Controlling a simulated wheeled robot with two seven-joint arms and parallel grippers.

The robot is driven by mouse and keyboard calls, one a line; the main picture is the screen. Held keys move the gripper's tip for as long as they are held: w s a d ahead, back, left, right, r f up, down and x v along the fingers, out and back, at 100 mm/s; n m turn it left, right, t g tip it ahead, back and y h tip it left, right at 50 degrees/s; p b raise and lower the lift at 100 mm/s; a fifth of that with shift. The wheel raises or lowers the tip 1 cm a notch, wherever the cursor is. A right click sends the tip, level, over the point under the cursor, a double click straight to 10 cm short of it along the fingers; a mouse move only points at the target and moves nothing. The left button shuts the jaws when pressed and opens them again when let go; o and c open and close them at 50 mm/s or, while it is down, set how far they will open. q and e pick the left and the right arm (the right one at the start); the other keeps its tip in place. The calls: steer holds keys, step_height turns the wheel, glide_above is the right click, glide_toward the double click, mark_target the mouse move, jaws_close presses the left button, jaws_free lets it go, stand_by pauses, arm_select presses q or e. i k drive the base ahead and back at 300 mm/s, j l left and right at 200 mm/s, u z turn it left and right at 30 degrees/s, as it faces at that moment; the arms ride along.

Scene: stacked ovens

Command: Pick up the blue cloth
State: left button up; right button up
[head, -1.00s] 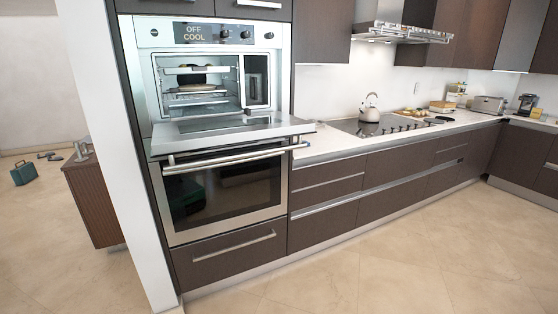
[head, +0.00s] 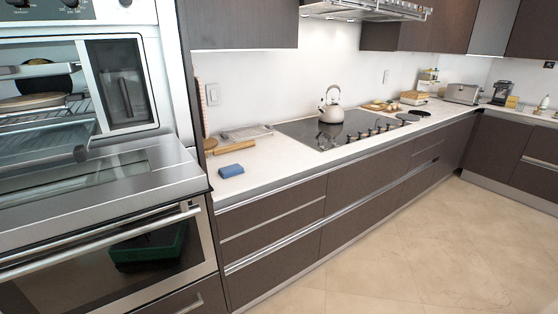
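The blue cloth (head: 231,171) is a small folded block lying flat on the white countertop (head: 262,177). It lies near the counter's left end, close to the front edge and just right of the stacked ovens. Nothing covers it. Neither of my grippers shows in the head view.
The upper oven's door (head: 95,185) is folded down and juts out left of the cloth. A wooden rolling pin (head: 215,156) and a wire rack (head: 245,135) lie behind the cloth. A kettle (head: 331,106) stands on the black cooktop (head: 340,132). The floor (head: 400,230) in front is clear.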

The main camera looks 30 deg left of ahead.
mark_target(235, 169)
steer(key=i+l+u, duration=0.1)
steer(key=i+u, duration=0.15)
steer(key=i, duration=0.15)
steer(key=i+l+u, duration=0.25)
steer(key=i, duration=0.2)
steer(key=i+l+u, duration=0.25)
steer(key=i, duration=0.15)
